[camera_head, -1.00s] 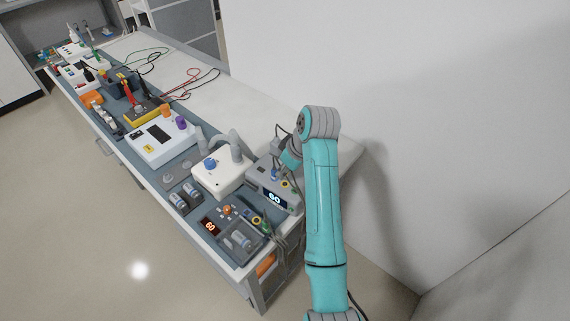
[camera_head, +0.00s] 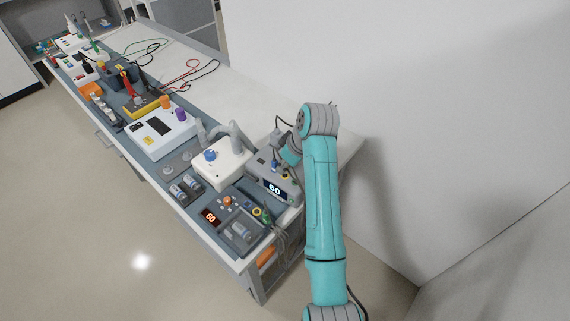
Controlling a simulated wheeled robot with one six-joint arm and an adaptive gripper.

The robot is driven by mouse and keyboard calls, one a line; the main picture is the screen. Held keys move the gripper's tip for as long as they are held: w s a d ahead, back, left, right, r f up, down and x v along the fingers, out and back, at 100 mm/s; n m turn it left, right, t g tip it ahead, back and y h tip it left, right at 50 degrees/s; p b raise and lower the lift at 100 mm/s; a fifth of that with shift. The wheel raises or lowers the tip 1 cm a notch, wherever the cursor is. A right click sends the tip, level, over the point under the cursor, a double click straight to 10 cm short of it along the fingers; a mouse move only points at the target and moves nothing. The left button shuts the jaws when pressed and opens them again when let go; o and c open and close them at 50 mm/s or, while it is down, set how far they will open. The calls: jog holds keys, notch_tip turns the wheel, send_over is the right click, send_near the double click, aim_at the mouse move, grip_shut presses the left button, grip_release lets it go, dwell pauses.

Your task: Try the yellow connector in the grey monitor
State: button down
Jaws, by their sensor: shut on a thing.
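The grey monitor (camera_head: 291,190), with a lit "60" display, stands at the near right end of the bench. A blue part (camera_head: 275,166) and a small yellow spot (camera_head: 284,178) show on its top. My gripper (camera_head: 279,158) is just above the monitor's back part, pointing down. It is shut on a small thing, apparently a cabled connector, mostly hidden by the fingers. I cannot tell its colour or whether it touches the monitor. A yellow ring-shaped part (camera_head: 257,212) with green beside it lies on the grey tray in front of the monitor.
A white unit with a blue knob (camera_head: 210,156) and grey hoses (camera_head: 237,138) stands close left of the monitor. Dark cables (camera_head: 284,240) hang over the bench's near end. A wall is on the right.

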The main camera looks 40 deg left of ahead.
jog(key=shift+f, duration=0.9)
dwell(0.5)
jog(key=c, duration=1.1)
grip_release()
jog(key=shift+o, duration=0.2)
jog(key=shift+r, duration=0.1)
